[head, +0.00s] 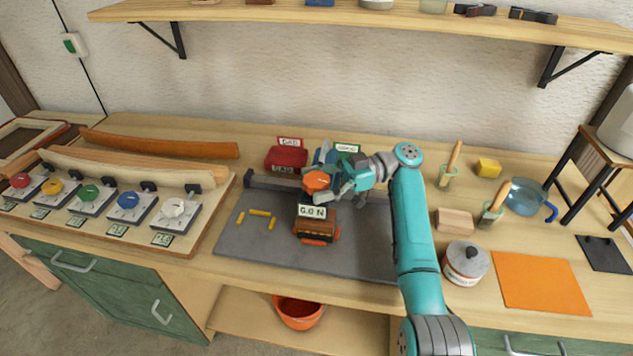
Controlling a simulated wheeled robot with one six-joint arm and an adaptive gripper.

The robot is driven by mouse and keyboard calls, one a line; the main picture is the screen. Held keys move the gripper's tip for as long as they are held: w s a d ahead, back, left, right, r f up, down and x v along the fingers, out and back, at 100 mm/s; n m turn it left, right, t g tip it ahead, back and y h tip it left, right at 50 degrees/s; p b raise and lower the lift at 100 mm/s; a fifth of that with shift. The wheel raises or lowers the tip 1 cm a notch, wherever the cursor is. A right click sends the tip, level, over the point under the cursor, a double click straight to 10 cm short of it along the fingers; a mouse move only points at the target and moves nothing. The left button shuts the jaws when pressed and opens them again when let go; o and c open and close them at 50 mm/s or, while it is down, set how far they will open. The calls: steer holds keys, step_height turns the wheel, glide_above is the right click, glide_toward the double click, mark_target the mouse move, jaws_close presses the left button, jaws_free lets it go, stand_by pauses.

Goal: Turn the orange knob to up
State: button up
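An orange, roughly round piece (317,181) stands near the middle of the grey mat, just behind a white label reading something like "G.O N" (312,212). It may be the orange knob, but I cannot make out a pointer or which way it faces. My gripper (333,184) is right beside it on its right, with grey and teal parts overlapping around it. I cannot tell whether the fingers touch it or how far apart they are. A brown block with orange edges (317,228) sits below the label.
A board at left holds boxes with red (20,180), yellow (52,186), green (88,192), blue (128,200) and white (173,207) knobs. A red box (286,157) stands behind the grey mat (350,255). A pot (466,262) and wooden block (454,221) are right of my arm.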

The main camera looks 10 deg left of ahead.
steer(key=shift+w+r, duration=0.1)
steer(key=shift+r, duration=0.1)
steer(key=shift+d+m+t+y, duration=0.1)
steer(key=shift+m+t+y, duration=0.25)
steer(key=shift+t, duration=0.25)
